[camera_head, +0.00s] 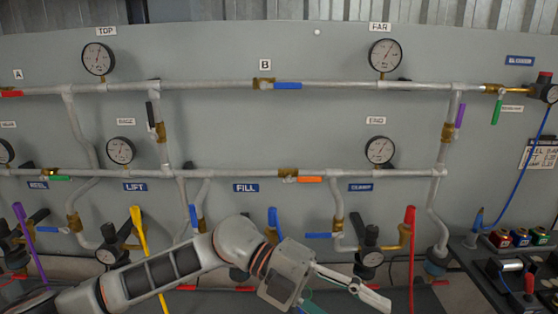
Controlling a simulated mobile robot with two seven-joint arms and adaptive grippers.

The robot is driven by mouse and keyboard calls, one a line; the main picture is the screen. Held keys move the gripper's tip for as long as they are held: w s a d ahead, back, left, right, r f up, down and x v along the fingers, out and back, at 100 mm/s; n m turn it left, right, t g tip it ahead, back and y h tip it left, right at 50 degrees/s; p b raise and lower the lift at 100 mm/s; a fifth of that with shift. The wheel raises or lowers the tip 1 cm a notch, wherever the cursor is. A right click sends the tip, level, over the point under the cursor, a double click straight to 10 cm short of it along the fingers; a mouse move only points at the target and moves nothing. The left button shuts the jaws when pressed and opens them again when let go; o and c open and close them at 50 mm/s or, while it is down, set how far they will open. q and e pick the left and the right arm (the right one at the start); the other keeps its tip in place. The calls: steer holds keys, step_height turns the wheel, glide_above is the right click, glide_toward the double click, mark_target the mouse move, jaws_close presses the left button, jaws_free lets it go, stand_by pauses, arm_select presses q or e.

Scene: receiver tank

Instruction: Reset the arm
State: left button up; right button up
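My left arm comes in from the lower left and stretches across the bottom of the view, in front of the lower pipework. Its gripper (370,293) points to the lower right, near the bottom edge. The fingers are seen from the side, so I cannot tell whether they are open or shut. No held object is visible. The arm hides part of the valves below the FILL label (245,188). My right arm and gripper are not in view.
A grey panel (210,55) carries pipes, gauges and coloured valve levers. A yellow lever (139,232) and a red lever (410,230) stand upright near the arm.

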arm_select(q)
steer(key=w+a+r+n+t+h, duration=0.25)
steer(key=w+n+t+h, duration=0.55)
steer(key=n+t, duration=0.55)
steer(key=w+a+f+n+t+y, duration=0.4)
steer(key=a+f+n+t+y, duration=0.5)
steer(key=a+f+n, duration=0.4)
steer(key=s+a+f+n+g+y, duration=0.1)
steer(key=s+a+f+n+y, duration=0.1)
steer(key=s+a+f, duration=0.3)
steer(key=s+a+f+n+g+y, duration=0.2)
steer(key=s+a+f, duration=0.4)
steer(key=f, duration=0.8)
steer(key=s+a+f+n+g+y, duration=0.1)
steer(key=s+a+f+n+y, duration=0.2)
steer(key=f, duration=0.6)
steer(key=s+a+y, duration=0.2)
steer(key=a, duration=0.1)
steer(key=shift+s+a+f+n+y, duration=0.3)
steer(key=shift+a+n, duration=0.05)
steer(key=shift+a, duration=0.05)
steer(key=shift+g, duration=0.25)
